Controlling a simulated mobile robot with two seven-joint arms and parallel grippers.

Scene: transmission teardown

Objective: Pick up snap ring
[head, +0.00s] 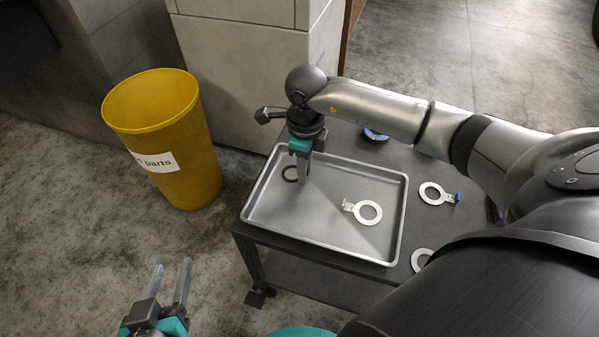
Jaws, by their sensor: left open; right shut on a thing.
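The snap ring (284,173) is a small dark ring in the left part of the metal tray (330,248). My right gripper (302,180) reaches down into the tray from above, its fingers shut on the ring's right side. I cannot tell whether the ring still touches the tray floor. My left gripper (168,284) is open and empty, low at the left, away from the cart and over the floor.
Another tabbed ring (432,194) and a partly hidden ring (420,259) lie on the dark cart top (408,160). A yellow parts bin (190,185) stands on the floor at the left.

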